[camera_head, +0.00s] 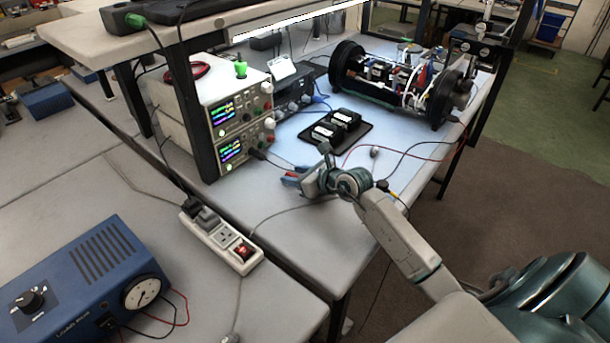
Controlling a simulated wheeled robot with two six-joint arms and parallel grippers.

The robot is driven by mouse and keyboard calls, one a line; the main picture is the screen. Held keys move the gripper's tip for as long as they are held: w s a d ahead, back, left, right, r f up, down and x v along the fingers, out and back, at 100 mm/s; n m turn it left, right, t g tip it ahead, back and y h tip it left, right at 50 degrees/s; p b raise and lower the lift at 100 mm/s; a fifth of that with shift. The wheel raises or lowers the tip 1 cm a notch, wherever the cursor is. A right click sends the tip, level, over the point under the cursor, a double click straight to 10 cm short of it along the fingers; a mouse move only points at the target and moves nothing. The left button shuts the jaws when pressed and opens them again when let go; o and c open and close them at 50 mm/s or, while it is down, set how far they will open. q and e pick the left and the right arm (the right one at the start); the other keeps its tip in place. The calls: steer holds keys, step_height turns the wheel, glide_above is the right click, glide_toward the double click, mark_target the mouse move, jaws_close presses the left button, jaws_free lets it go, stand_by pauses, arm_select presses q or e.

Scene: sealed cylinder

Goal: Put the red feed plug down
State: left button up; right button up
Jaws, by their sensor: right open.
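My right gripper (291,179) is low over the light bench top, in front of the stacked power supplies (235,125). Its jaws are open, with blue tips pointing left. A small red piece (301,169) shows at the upper jaw. It may be the red feed plug, but it is too small to be sure, and I cannot tell whether it touches the bench. A thin red lead runs across the bench right of the gripper to the open cylinder assembly (395,80). My left gripper is not in view.
A black tray (362,130) with dark modules lies behind the gripper. A power strip (222,238) and a blue unit with a gauge (85,285) are at the lower left. Thin cables cross the bench. Bare bench (300,235) lies in front of the gripper.

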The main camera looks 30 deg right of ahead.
steer(key=shift+r+p, duration=0.35)
steer(key=shift+r, duration=0.4)
steer(key=v, duration=0.5)
steer(key=b+v, duration=0.1)
steer(key=v, duration=0.4)
steer(key=shift+d+f, duration=0.1)
steer(key=shift+f, duration=0.2)
steer(key=shift+v, duration=0.85)
steer(key=shift+s+r, duration=0.1)
steer(key=shift+s, duration=0.05)
